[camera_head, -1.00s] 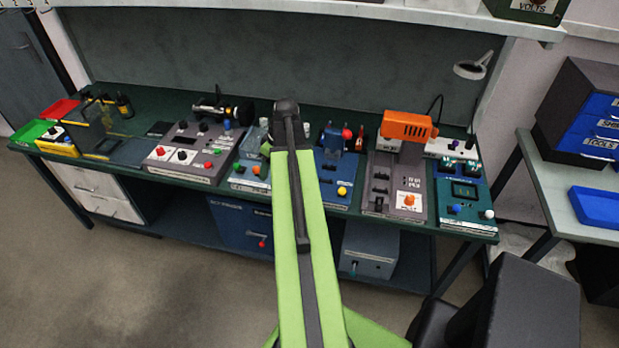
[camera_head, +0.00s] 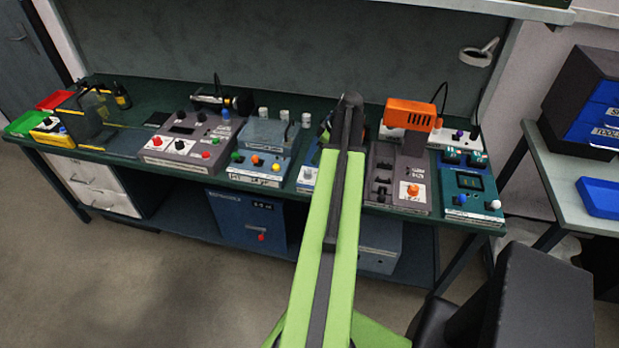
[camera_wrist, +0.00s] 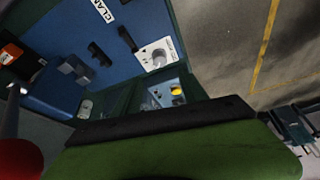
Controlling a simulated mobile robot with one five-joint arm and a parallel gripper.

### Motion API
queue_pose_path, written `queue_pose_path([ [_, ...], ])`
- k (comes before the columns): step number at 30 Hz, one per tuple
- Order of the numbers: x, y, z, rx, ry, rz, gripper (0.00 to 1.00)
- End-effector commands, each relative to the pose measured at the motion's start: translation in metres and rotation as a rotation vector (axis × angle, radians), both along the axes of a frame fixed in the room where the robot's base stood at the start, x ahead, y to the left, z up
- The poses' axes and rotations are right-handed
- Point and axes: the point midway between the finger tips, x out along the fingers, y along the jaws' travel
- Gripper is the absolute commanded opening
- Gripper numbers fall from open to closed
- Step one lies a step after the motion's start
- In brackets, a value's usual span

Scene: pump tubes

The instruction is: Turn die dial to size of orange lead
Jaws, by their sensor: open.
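A pale round dial (camera_wrist: 158,58) on a white plate sits on a blue panel in the wrist view. It looks like the die dial; its markings are too small to read. The blue crimping station (camera_head: 307,178) stands mid-bench in the head view, mostly hidden behind my arm. In the wrist view a red ball (camera_wrist: 18,160) is close to the camera at lower left. A yellow knob (camera_wrist: 177,90) shows beyond the dial. I cannot make out the orange lead.
A grey station with an orange knob (camera_head: 413,190) and an orange heat tool (camera_head: 411,114) stand right of my arm. A teal station (camera_head: 467,190) is farther right. A grey control box (camera_head: 185,145) is at left. The floor before the bench is clear.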

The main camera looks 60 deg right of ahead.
Motion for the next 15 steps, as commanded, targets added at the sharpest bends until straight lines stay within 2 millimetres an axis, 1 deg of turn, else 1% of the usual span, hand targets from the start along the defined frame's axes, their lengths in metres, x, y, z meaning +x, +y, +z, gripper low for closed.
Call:
queue_pose_path([
  [1,0.005,0.000,-0.023,0.000,0.000,0.001,0.50],
  [3,0.011,0.001,-0.037,0.000,0.000,0.001,0.50],
  [10,0.030,0.003,-0.083,0.001,0.000,0.000,0.50],
  [12,0.035,0.004,-0.094,0.001,0.000,0.000,0.50],
  [15,0.039,0.004,-0.102,0.001,0.000,-0.001,0.50],
])
